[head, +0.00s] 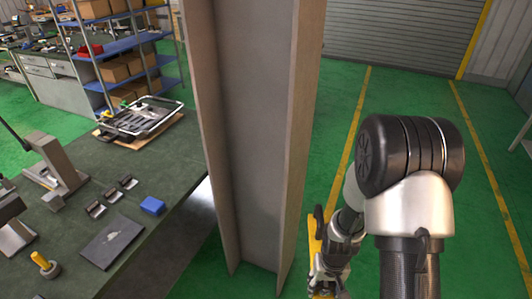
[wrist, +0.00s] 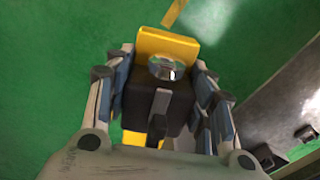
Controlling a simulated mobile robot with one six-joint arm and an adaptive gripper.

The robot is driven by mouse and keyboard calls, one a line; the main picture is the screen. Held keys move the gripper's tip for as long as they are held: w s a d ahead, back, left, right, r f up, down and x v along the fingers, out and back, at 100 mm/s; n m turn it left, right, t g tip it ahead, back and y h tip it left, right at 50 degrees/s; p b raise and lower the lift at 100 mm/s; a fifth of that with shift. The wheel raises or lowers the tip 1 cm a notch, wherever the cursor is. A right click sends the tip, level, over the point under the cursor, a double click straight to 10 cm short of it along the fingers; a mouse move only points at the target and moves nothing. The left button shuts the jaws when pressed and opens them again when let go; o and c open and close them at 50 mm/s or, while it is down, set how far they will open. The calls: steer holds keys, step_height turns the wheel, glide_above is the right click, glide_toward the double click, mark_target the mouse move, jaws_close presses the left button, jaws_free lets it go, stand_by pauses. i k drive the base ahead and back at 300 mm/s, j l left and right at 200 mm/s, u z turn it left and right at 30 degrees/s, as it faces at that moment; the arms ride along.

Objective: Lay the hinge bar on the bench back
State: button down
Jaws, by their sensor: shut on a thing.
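My gripper (head: 325,284) is low in the head view, right of the grey column. In the wrist view my gripper (wrist: 165,92) is shut around a black and yellow piece with a shiny round metal part, which I take to be the hinge bar (wrist: 155,105). Its yellow part also shows upright beside my gripper in the head view (head: 314,240). The piece is held over the green floor, off the bench. The bench (head: 165,205) is at the left, its dark top partly hidden by the column.
A tall grey column (head: 245,130) stands between my arm and the bench. The bench top holds a blue block (head: 152,205), a dark plate (head: 113,241), small black clips (head: 112,195), a yellow-handled tool (head: 45,264) and a tool tray (head: 140,118). Bare bench top shows between them.

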mark_target(201, 143)
steer(key=i+l+z, duration=0.25)
steer(key=i, duration=0.2)
steer(key=i+l+z, duration=0.3)
steer(key=i, duration=0.15)
steer(key=i+z, duration=0.25)
steer(key=i, duration=0.25)
steer(key=i+u, duration=0.15)
steer(key=i, duration=0.55)
steer(key=i+l+u, duration=0.1)
steer(key=i, duration=0.65)
steer(key=i+u, duration=0.9)
steer(key=i+l+u, duration=0.25)
steer(key=i+u, duration=0.15)
steer(key=i+j+u, duration=0.15)
steer(key=u, duration=0.3)
steer(key=i+j+u, duration=0.1)
steer(key=u, duration=0.3)
steer(key=i+u, duration=0.3)
steer(key=u, duration=0.15)
steer(key=i+u, duration=0.25)
steer(key=u, duration=0.2)
